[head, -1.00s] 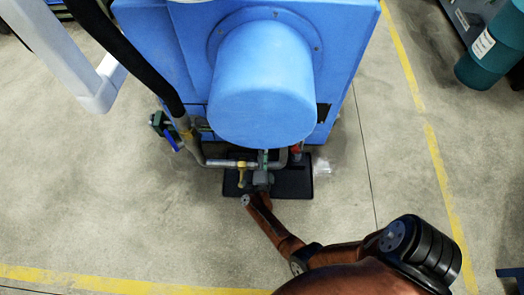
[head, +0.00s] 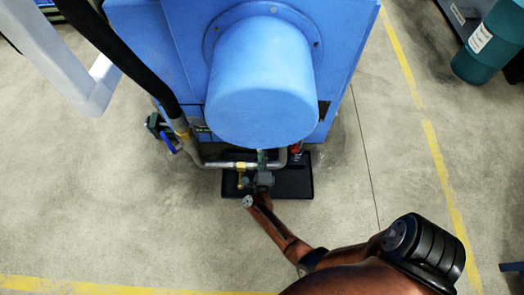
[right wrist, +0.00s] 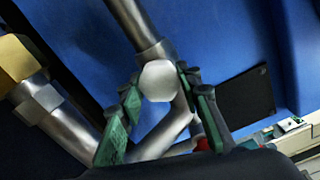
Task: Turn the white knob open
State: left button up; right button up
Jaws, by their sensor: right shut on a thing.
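The white knob (right wrist: 158,80) shows in the right wrist view as a pale, faceted piece at the lower end of a grey metal pipe (right wrist: 132,25). My right gripper (head: 262,181) is below the blue machine in the head view. In the right wrist view its green-padded fingers lie on both sides of the knob and are shut on it. In the head view the gripper and pipes hide the knob, so its turn angle cannot be told. My left gripper is not in view.
The blue machine (head: 262,90) with its round housing stands just above the gripper. A yellow brass fitting (right wrist: 16,58) and bent pipes are close by on the left. A black tray (head: 293,183) lies on the floor below.

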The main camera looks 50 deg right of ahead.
jog(key=shift+a+f, duration=0.1)
jog(key=o, duration=1.2)
jog(key=shift+c, duration=0.2)
